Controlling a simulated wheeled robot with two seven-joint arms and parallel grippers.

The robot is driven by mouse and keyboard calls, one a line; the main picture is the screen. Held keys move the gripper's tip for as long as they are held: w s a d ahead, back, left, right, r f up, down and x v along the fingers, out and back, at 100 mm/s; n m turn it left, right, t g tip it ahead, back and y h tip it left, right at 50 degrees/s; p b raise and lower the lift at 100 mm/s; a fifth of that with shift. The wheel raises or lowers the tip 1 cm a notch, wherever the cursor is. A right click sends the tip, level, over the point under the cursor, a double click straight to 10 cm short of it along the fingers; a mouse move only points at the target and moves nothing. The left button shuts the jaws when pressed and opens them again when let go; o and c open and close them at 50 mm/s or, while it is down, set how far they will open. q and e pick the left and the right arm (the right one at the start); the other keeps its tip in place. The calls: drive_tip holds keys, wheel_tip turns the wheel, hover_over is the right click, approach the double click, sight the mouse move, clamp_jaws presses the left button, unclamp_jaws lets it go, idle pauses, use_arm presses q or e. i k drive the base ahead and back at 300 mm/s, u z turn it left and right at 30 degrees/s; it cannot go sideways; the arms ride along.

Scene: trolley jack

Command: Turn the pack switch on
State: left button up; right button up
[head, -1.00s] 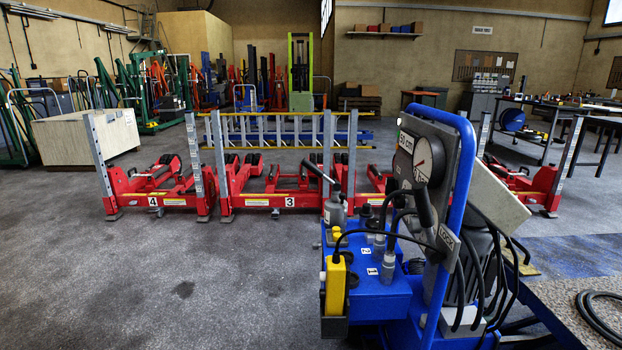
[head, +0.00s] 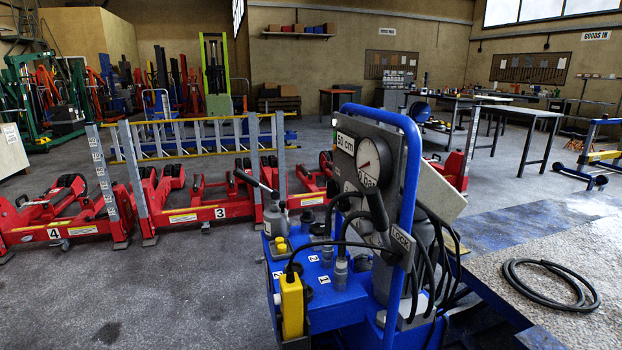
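The blue pump pack (head: 335,302) stands in front of me, right of centre. Its upright panel carries a round dial gauge (head: 372,160), a "50 cm" label and a lever marked LOCK (head: 400,238). A yellow box with a cable (head: 291,306), resembling a hand control, hangs at the pack's front left corner. Neither of my grippers is in view.
Red jacks numbered 4 (head: 60,231) and 3 (head: 222,211) stand behind the pack at the left. The floor (head: 150,300) at the front left is clear.

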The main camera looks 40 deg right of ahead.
sight(333, 189)
drive_tip(key=i, duration=0.45)
drive_tip(key=z, duration=2.05)
